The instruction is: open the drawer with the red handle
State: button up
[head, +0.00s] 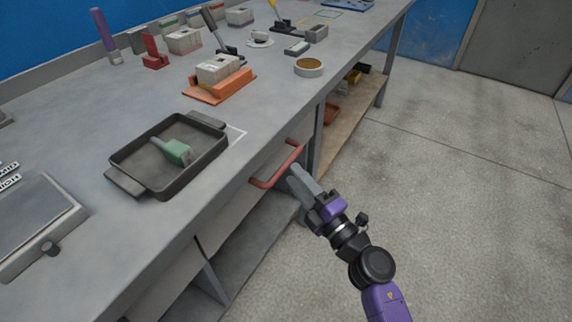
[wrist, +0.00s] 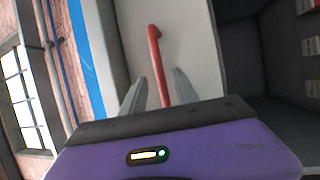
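The red handle (head: 277,168) is a bar on the pale drawer front (head: 262,158), just under the edge of the grey workbench. The drawer looks shut. In the wrist view the red handle (wrist: 156,58) runs between the two grey fingers of my gripper (wrist: 161,88). The fingers stand apart, one on each side of the bar, with a visible gap on both sides. The lower part of the bar is hidden by my gripper's body.
Open shelves (head: 255,240) are below. The floor (head: 470,220) to the right is clear.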

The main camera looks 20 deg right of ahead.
aim_at(286, 163)
jog(key=x, duration=0.4)
jog(key=shift+w+a+r, duration=0.1)
jog(key=shift+w, duration=0.3)
grip_shut()
dwell(1.1)
